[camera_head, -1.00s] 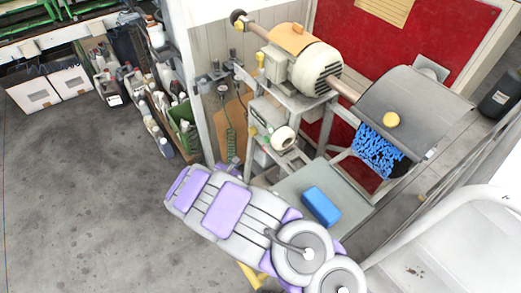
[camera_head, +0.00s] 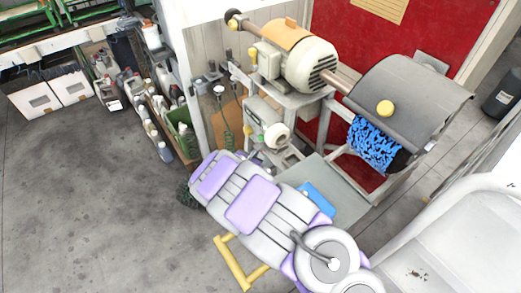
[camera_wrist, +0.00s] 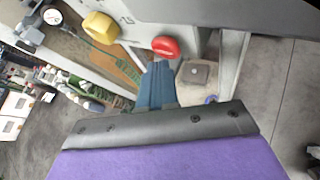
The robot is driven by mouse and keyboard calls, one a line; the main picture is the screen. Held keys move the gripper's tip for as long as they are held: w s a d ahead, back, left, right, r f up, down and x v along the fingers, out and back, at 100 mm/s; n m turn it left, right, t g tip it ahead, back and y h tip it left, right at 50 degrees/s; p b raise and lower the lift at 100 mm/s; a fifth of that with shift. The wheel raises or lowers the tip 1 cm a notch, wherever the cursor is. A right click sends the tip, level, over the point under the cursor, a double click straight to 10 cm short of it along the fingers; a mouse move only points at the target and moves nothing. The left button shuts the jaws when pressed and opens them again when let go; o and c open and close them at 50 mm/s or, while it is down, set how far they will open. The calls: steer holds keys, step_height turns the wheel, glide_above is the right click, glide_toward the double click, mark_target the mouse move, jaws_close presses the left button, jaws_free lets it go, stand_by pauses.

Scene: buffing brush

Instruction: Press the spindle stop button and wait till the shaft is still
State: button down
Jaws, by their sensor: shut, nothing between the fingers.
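The buffing machine's motor (camera_head: 311,66) carries a shaft (camera_head: 337,82) to a blue brush (camera_head: 372,146) under a grey hood (camera_head: 415,95). Whether the shaft is turning cannot be told from stills. In the wrist view a red round button (camera_wrist: 166,47) stands on the grey machine front, and a yellow knob (camera_wrist: 101,27) is left of it. My gripper (camera_wrist: 159,68) is shut and empty, its blue fingertips just below the red button. Contact cannot be judged. In the head view my arm hides most of the gripper, near the control box on the stand.
A blue block (camera_head: 318,200) lies on the grey shelf (camera_head: 345,190) under the machine, partly behind my arm. Bottles and a green crate (camera_head: 184,132) stand along the wall at left. Open floor (camera_head: 90,200) lies left of my arm.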

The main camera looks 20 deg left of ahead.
steer(key=shift+a+f, duration=0.1)
steer(key=shift+a, duration=0.2)
stand_by(1.3)
steer(key=shift+a, duration=0.2)
steer(key=shift+w, duration=0.2)
steer(key=shift+d, duration=0.25)
steer(key=shift+w+d+b, duration=0.25)
steer(key=shift+w+b, duration=0.1)
steer(key=shift+w, duration=0.05)
stand_by(0.7)
steer(key=shift+s, duration=0.1)
stand_by(0.3)
steer(key=shift+s+a+p, duration=0.4)
steer(key=shift+s+a, duration=0.05)
steer(key=shift+s, duration=0.15)
